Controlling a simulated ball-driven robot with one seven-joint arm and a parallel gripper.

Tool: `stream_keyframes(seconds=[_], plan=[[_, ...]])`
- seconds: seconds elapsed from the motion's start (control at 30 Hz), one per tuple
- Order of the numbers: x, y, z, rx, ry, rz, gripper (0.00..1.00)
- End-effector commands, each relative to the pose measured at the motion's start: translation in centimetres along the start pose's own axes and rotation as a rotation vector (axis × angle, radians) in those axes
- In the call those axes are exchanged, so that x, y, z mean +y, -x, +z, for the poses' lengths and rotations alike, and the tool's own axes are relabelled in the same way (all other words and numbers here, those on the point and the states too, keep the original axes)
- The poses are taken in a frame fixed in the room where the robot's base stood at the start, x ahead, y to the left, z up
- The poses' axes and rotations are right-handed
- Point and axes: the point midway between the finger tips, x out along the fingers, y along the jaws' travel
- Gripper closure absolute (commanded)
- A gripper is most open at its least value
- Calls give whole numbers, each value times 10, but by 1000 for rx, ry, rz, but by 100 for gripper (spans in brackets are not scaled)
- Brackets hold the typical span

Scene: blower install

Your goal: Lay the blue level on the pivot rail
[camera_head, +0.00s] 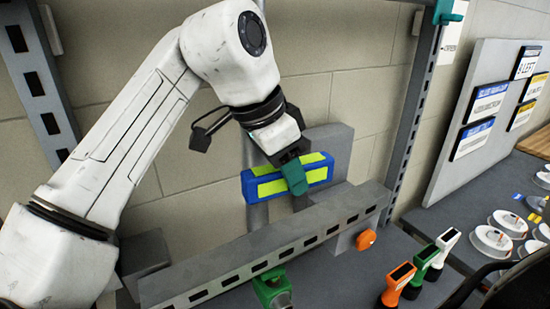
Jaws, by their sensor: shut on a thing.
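The blue level (266,188), a blue bar with yellow-green panels, is held in my gripper (293,178). My gripper is shut on it near its middle, with a green finger across its front face. The level is tilted a little, its right end higher in the picture. The pivot rail (240,254), a long grey slotted bar, runs diagonally across the front, below the level. The level appears above and behind the rail, apart from it. The far finger is hidden behind the level.
A green clamp-like part (272,287) stands before the rail. An orange knob (366,239) is near its right end. Handled tools in orange (397,285), green (420,265) and white (443,248) stand at right. A grey upright post (412,100) rises behind.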

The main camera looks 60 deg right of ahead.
Motion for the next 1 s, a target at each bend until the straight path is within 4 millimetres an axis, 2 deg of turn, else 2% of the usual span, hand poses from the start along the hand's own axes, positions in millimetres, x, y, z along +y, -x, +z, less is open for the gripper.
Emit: stream_keyframes(seconds=[0.5, 1.0], plan=[[0, 2, 1, 1, 0, 0, 97], [0, -38, 18, 0, 0, 0, 97]])
